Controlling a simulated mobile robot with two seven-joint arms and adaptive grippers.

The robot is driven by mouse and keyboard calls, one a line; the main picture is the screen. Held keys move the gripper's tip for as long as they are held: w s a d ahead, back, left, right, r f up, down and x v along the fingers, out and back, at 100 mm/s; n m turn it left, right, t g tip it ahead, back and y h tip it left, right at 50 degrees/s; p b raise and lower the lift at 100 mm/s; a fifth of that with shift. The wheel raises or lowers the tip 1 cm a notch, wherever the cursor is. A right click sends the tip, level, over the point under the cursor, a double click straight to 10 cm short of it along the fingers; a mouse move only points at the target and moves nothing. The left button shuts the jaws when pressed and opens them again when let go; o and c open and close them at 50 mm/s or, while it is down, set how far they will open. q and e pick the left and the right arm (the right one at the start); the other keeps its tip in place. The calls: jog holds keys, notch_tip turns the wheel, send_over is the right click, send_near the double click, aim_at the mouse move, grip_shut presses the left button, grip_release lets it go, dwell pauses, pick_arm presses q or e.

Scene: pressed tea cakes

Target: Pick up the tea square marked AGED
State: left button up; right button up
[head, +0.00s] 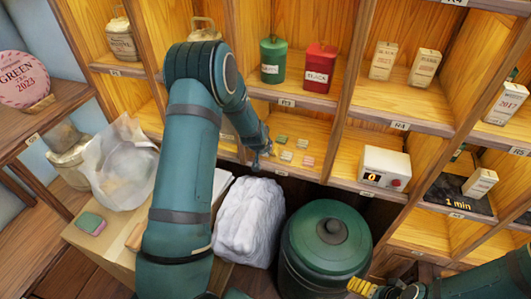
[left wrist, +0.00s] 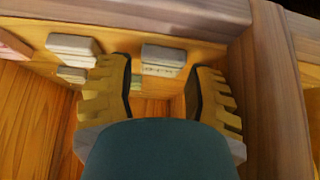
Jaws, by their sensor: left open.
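Several small tea squares lie in a lower shelf compartment in the head view: a green one (head: 281,139), a pale one (head: 286,156), another pale one (head: 302,143) and a pink one (head: 308,161). I cannot read their marks, so I cannot tell which says AGED. My left gripper (head: 263,156) is at the left of this group. In the left wrist view its fingers (left wrist: 161,88) are open, with a pale, faintly lettered square (left wrist: 164,57) beyond the gap between them. Two more squares (left wrist: 72,45) (left wrist: 71,75) lie to the left. My right gripper (head: 362,287) is at the bottom edge, its jaws unclear.
Wooden dividers and shelf edges (head: 330,119) frame the compartment. A white box with a red button (head: 384,168) stands to the right. Red (head: 320,68) and green (head: 273,60) tins stand above. A green lidded bin (head: 325,250) and a white bag (head: 249,222) are below.

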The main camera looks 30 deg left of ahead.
pick_arm(q)
jog(key=shift+w+a+f, duration=0.1)
jog(key=shift+w+f, duration=0.1)
jog(key=shift+f, duration=0.25)
jog(key=shift+o, duration=0.2)
jog(key=shift+s, duration=0.1)
jog(key=c, duration=0.5)
